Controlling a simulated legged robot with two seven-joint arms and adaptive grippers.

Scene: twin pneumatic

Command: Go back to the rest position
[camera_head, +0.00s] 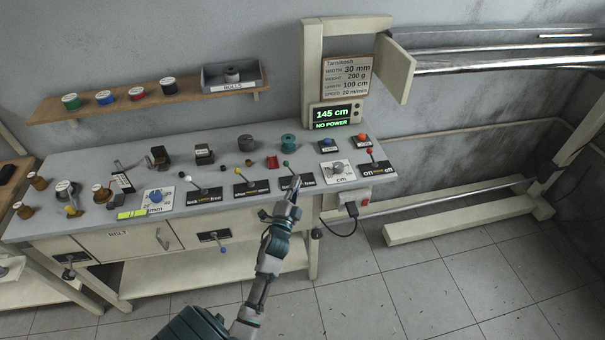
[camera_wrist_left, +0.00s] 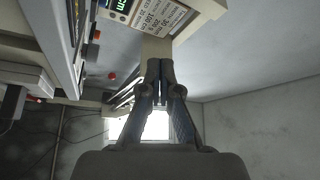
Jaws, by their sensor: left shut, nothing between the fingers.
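My left gripper (camera_head: 294,190) is in front of the workbench's front edge in the head view, near the lever with the green knob (camera_head: 285,162). Its fingers are shut and empty, pointing up toward the bench. In the left wrist view the shut fingers (camera_wrist_left: 160,70) show in the middle, with nothing between them. My right gripper is in neither view.
The workbench (camera_head: 110,226) carries levers, dials and spools. A display (camera_head: 334,115) reads 145 cm, NO POWER. A shelf (camera_head: 60,109) with several spools hangs on the wall. A metal frame (camera_head: 460,219) stands right. The tiled floor (camera_head: 420,290) in front is clear.

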